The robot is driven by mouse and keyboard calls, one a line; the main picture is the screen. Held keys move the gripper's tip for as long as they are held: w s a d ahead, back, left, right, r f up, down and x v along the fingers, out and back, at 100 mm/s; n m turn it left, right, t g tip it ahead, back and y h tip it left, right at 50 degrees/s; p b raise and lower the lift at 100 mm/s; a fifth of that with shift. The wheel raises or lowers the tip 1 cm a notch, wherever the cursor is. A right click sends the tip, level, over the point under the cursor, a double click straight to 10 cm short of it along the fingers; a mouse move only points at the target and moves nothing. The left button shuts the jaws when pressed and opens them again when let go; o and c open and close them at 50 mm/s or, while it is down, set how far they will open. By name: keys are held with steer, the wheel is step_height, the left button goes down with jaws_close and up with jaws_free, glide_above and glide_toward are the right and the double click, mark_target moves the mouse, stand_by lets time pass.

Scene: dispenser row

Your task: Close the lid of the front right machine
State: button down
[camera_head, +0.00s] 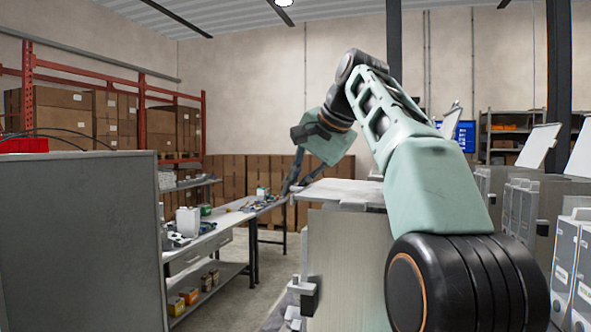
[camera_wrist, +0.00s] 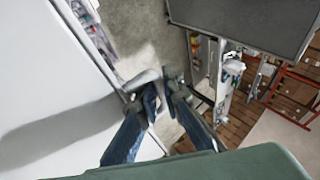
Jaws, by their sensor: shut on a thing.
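The near machine (camera_head: 345,262) stands at centre right in the head view, a tall grey box. Its pale lid (camera_head: 345,191) lies about flat across the top; I cannot tell if a small gap is left under it. The lid fills the left of the wrist view (camera_wrist: 50,90) as a wide white surface with a shadow on it. My gripper (camera_head: 293,188) points down at the lid's left edge. In the wrist view my gripper (camera_wrist: 163,88) is shut on a small grey handle (camera_wrist: 143,78) at that edge. The fingers partly hide the handle.
Machines with raised lids (camera_head: 540,145) stand at the right. A large grey panel (camera_head: 80,240) fills the left. A workbench (camera_head: 215,232) with small items stands beyond it. Open floor (camera_head: 245,285) lies between bench and machine. Shelves with cartons (camera_head: 65,118) line the back.

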steer(key=shift+d+f+h, duration=0.1)
steer(key=shift+f+h, duration=0.2)
steer(key=shift+f, duration=0.4)
steer(key=c, duration=2)
jaws_free()
steer(key=shift+c, duration=0.2)
steer(key=shift+f, duration=0.15)
steer(key=shift+g, duration=0.3)
